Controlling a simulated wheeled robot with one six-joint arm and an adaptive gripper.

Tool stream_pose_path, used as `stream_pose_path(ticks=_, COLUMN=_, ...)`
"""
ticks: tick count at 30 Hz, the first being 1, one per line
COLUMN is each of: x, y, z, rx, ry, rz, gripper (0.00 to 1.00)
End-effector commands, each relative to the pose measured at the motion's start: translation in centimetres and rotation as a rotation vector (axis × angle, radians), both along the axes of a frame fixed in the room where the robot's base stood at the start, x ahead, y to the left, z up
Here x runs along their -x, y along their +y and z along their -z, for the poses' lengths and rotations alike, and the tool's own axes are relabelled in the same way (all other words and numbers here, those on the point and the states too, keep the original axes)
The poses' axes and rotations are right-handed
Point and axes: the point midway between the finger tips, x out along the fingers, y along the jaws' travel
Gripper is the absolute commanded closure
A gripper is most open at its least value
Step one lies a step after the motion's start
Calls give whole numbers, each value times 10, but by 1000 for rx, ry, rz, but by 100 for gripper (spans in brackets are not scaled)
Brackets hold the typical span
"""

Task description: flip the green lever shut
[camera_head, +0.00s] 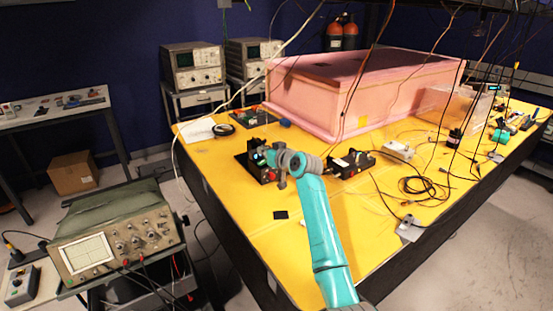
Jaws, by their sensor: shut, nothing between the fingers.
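My teal arm reaches over the yellow table, and my gripper (281,180) is at its end, small and dark, pointing down. It is shut and empty. It is just right of a black device (256,168) with a red knob, and partly overlaps it in the picture. I cannot tell whether they touch. A small pale green-blue patch (259,157) shows on this device, but I cannot tell whether it is the green lever or a display. No lever shows clearly, so its position cannot be read.
A large pink foam enclosure (345,95) stands behind. Cables hang above the yellow table (370,225). An oscilloscope (115,240) is at the lower left. The table's front left is mostly clear.

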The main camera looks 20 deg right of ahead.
Motion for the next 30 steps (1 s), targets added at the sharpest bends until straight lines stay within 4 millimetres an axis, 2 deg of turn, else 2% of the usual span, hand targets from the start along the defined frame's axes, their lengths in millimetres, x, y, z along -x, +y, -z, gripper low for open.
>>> stream_pose_path(ticks=1, x=2, y=1, z=-7, rx=-1, ry=-1, rz=-1, gripper=100)
stream_pose_path(ticks=18, x=82, y=-21, z=-25, rx=-1, ry=-2, rz=0, gripper=100)
stream_pose_path(ticks=24, x=93, y=-24, z=-28, rx=-1, ry=-1, rz=0, gripper=100)
stream_pose_path(ticks=30, x=94, y=-24, z=-28, rx=-1, ry=-1, rz=-1, gripper=100)
